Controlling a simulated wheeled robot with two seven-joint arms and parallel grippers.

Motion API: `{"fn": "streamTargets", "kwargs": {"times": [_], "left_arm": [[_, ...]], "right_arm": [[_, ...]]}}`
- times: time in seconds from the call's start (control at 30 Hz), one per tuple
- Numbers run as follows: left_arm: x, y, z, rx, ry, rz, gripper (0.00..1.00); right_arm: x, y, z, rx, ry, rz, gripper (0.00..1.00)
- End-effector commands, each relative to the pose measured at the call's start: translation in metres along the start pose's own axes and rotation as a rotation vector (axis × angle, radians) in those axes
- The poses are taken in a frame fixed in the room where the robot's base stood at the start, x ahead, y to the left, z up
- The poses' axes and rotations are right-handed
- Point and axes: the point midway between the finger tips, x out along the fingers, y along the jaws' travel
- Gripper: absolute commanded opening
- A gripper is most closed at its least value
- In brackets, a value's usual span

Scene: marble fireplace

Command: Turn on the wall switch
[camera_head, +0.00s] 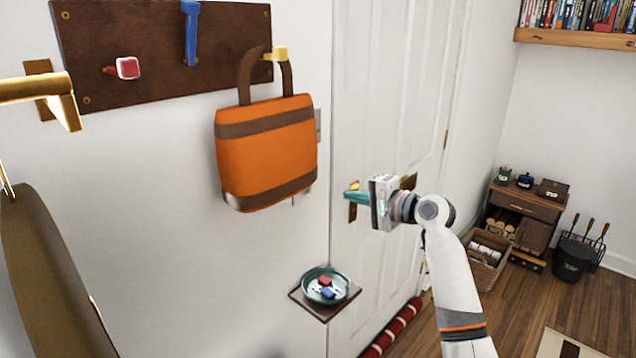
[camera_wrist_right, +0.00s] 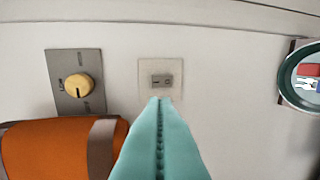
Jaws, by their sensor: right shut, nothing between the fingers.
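The wall switch (camera_wrist_right: 161,80) is a small grey rocker on a pale plate, seen in the right wrist view. In the head view only a sliver of what looks like its plate (camera_head: 301,199) shows below the orange bag. My right gripper (camera_head: 347,196) has teal fingers pressed together with nothing between them. In the right wrist view its fingertips (camera_wrist_right: 160,100) appear just below the rocker; I cannot tell whether they touch it. My left gripper is not in view.
An orange bag (camera_head: 265,150) hangs from a dark board (camera_head: 150,90) close to the switch. A grey plate with a yellow dial (camera_wrist_right: 77,86) is nearby. A teal bowl (camera_head: 312,273) sits on a small shelf (camera_head: 327,315) below. A white door (camera_head: 385,90) stands to the right.

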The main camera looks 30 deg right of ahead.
Motion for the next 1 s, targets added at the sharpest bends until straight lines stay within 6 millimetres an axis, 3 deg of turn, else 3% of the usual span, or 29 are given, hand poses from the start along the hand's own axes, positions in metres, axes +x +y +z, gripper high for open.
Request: {"fn": "streamTargets", "kwargs": {"times": [0.3, 0.5, 0.7, 1.0], "left_arm": [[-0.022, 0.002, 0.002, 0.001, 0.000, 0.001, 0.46], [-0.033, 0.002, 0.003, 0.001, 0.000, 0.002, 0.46], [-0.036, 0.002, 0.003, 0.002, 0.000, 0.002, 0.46], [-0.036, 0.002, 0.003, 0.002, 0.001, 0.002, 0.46]], "right_arm": [[0.068, 0.004, 0.000, 0.004, 0.001, 0.001, 0.00], [0.098, 0.010, -0.001, 0.002, 0.001, 0.000, 0.00], [0.112, 0.013, 0.000, -0.001, 0.000, 0.000, 0.00], [0.115, 0.012, 0.000, -0.001, 0.000, 0.000, 0.00]]}}
